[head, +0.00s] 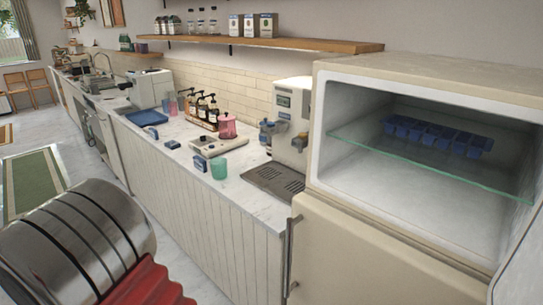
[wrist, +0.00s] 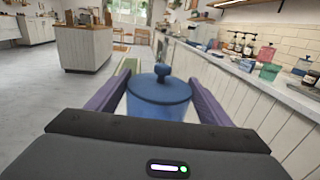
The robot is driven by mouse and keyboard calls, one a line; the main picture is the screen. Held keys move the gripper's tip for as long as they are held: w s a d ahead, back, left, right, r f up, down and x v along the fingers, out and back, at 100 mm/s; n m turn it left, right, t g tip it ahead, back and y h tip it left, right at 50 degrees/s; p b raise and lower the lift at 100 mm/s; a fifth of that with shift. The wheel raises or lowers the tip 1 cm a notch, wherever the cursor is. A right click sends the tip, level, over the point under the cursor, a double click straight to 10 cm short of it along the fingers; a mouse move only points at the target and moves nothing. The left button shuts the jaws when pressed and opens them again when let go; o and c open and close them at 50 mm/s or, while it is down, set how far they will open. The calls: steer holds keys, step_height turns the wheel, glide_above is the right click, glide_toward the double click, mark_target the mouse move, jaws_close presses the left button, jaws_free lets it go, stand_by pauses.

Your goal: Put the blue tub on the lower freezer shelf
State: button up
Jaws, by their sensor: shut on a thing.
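The blue tub (wrist: 160,98) with its knobbed lid is between the two purple fingers of my gripper (wrist: 160,66) in the wrist view. The fingers are shut on its sides, and it looks upright. Its lower part is hidden behind the gripper body. In the head view the freezer compartment (head: 400,195) is open at the right. A glass shelf (head: 380,151) crosses it, with a blue ice tray (head: 437,134) on top. The freezer floor (head: 400,207) below the glass is bare. The tub and gripper fingers are not in the head view.
A beige lower door (head: 375,255) with a handle is shut under the freezer. The counter left of it holds a drip tray (head: 273,180), a green cup (head: 218,168), a pink jar (head: 227,126) and a white machine (head: 293,120). The floor by the counter is free.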

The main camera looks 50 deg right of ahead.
steer(key=shift+r, duration=0.15)
steer(key=s+d+r+m+g+h, duration=0.5)
steer(key=d+r, duration=0.3)
steer(key=d, duration=0.4)
steer(key=s+d+r+m+g+h, duration=0.35)
steer(key=s+d+r+h, duration=0.35)
steer(key=d, duration=0.5)
steer(key=s+d+r+m+g, duration=0.3)
steer(key=s+g, duration=0.2)
steer(key=s, duration=0.4)
steer(key=s+d+r+m+g, duration=0.3)
steer(key=s+d+g, duration=0.1)
steer(key=s, duration=0.6)
steer(key=s+d+r+m+g, duration=0.3)
steer(key=s+g, duration=0.3)
steer(key=s, duration=0.3)
steer(key=shift+s+d+r+m, duration=0.15)
steer(key=shift+d+r+m, duration=0.25)
steer(key=shift+m, duration=0.15)
